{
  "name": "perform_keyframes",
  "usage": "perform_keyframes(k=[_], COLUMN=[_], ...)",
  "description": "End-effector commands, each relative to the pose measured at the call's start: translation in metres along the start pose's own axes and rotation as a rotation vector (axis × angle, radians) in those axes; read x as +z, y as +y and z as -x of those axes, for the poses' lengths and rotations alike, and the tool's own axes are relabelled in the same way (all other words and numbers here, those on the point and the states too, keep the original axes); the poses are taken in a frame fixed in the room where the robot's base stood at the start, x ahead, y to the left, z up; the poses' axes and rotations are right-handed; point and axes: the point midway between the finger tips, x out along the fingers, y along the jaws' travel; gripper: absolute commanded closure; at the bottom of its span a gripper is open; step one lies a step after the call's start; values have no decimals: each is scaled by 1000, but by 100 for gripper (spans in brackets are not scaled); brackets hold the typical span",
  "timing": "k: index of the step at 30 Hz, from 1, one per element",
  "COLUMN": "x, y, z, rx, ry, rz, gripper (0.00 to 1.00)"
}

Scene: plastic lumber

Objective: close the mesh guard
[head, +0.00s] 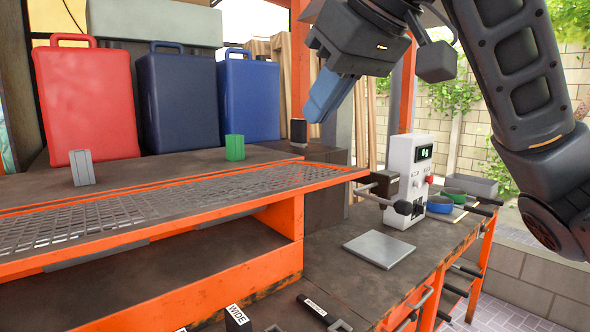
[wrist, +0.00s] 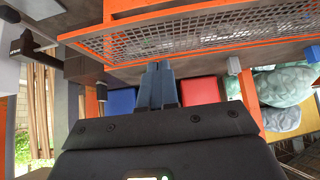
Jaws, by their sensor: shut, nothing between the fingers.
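The mesh guard (head: 165,205) is a long grey mesh panel in an orange frame. In the head view it lies nearly flat along the top front of an orange-framed bench bay, with the bay's front open below it. It also shows across the top of the wrist view (wrist: 200,32). My gripper (head: 318,108) has blue fingers, shut and empty, above and behind the guard's right end, pointing down to the left. In the wrist view the fingertips (wrist: 158,66) appear close to the guard's orange edge; I cannot tell whether they touch it.
A white control box (head: 408,178) and a grey plate (head: 380,249) are on the right bench. An orange post (head: 298,70) stands near my gripper.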

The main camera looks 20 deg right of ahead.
Motion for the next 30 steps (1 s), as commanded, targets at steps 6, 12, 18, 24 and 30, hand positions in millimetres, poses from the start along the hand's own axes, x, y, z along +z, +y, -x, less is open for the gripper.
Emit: perform_keyframes(k=[6,12,18,24,30], x=[1,5,22,28,28], y=[-1,1,0,0,0], z=[-45,-79,-95,-100,-100], rx=[-6,-1,0,-1,-1], ry=[-3,-2,-1,2,2], rz=[-3,-3,-2,-1,-1], gripper=[100,100,100,100,100])
